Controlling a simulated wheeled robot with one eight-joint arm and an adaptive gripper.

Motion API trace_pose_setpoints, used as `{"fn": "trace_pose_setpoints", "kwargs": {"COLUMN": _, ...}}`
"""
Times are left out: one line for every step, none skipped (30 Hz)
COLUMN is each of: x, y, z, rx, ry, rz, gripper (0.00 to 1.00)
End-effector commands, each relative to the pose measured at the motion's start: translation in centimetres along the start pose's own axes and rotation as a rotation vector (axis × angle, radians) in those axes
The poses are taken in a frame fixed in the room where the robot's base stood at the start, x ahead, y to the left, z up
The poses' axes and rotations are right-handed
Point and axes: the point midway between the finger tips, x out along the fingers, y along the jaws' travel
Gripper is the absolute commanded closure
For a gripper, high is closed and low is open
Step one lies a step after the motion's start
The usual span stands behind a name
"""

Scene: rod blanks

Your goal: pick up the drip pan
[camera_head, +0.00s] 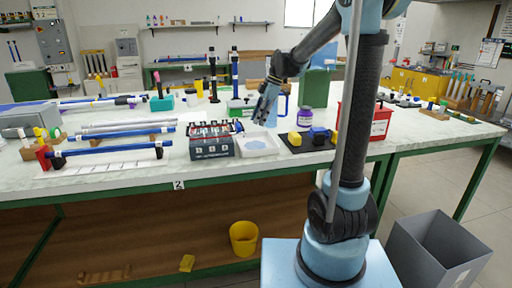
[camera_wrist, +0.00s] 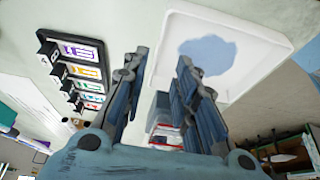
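The drip pan looks to be the shallow white square tray (camera_head: 246,151) with a pale blue patch in it, lying on the table near its front edge. In the wrist view the tray (camera_wrist: 265,55) fills the upper right, with the blue patch inside. My gripper (camera_head: 263,110) is above the table at the tray's back side. In the wrist view my gripper (camera_wrist: 163,62) has its two fingers apart with nothing held. The fingertips overlap the tray's edge in that picture; I cannot tell whether they touch it.
A dark box with several coloured labels (camera_head: 211,147) stands close left of the tray. A dark mat (camera_head: 292,147) with yellow and blue pieces lies to the right, beside a red bin (camera_head: 379,124). A purple-labelled tub (camera_head: 305,116) stands behind the mat. Blue rods (camera_head: 110,152) lie at left.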

Motion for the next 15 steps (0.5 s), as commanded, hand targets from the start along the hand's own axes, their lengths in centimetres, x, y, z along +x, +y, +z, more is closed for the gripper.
{"fn": "trace_pose_setpoints", "kwargs": {"x": 0.5, "y": 0.0, "z": 0.0, "rx": -0.001, "ry": 0.0, "rz": 0.0, "gripper": 0.73}}
{"fn": "trace_pose_setpoints", "kwargs": {"x": 0.8, "y": 0.0, "z": 0.0, "rx": -0.001, "ry": 0.0, "rz": 0.0, "gripper": 0.73}}
{"fn": "trace_pose_setpoints", "kwargs": {"x": 1.0, "y": 0.0, "z": 0.0, "rx": -0.001, "ry": 0.0, "rz": 0.0, "gripper": 0.73}}
{"fn": "trace_pose_setpoints", "kwargs": {"x": 1.1, "y": 0.0, "z": 0.0, "rx": -0.001, "ry": 0.0, "rz": 0.0, "gripper": 0.73}}
{"fn": "trace_pose_setpoints", "kwargs": {"x": 1.2, "y": 0.0, "z": 0.0, "rx": -0.001, "ry": 0.0, "rz": 0.0, "gripper": 0.73}}
{"fn": "trace_pose_setpoints", "kwargs": {"x": 1.4, "y": 0.0, "z": 0.0, "rx": -0.001, "ry": 0.0, "rz": 0.0, "gripper": 0.73}}
{"fn": "trace_pose_setpoints", "kwargs": {"x": 1.6, "y": 0.1, "z": 0.0, "rx": -0.001, "ry": 0.0, "rz": 0.0, "gripper": 0.73}}
{"fn": "trace_pose_setpoints", "kwargs": {"x": 1.8, "y": 0.1, "z": -0.1, "rx": -0.001, "ry": 0.0, "rz": 0.0, "gripper": 0.73}}
{"fn": "trace_pose_setpoints", "kwargs": {"x": 2.2, "y": 0.2, "z": -0.1, "rx": -0.002, "ry": 0.0, "rz": -0.001, "gripper": 0.73}}
{"fn": "trace_pose_setpoints", "kwargs": {"x": 2.6, "y": 0.3, "z": -0.2, "rx": -0.002, "ry": 0.0, "rz": -0.001, "gripper": 0.73}}
{"fn": "trace_pose_setpoints", "kwargs": {"x": 3.0, "y": 0.4, "z": -0.2, "rx": -0.002, "ry": 0.0, "rz": -0.001, "gripper": 0.73}}
{"fn": "trace_pose_setpoints", "kwargs": {"x": 3.6, "y": 0.5, "z": -0.3, "rx": -0.001, "ry": 0.0, "rz": -0.001, "gripper": 0.73}}
{"fn": "trace_pose_setpoints", "kwargs": {"x": 4.0, "y": 0.6, "z": -0.3, "rx": -0.002, "ry": 0.0, "rz": -0.001, "gripper": 0.73}}
{"fn": "trace_pose_setpoints", "kwargs": {"x": 4.5, "y": 0.7, "z": -0.4, "rx": -0.002, "ry": 0.0, "rz": -0.002, "gripper": 0.73}}
{"fn": "trace_pose_setpoints", "kwargs": {"x": 5.0, "y": 0.7, "z": -0.4, "rx": -0.002, "ry": 0.0, "rz": -0.001, "gripper": 0.73}}
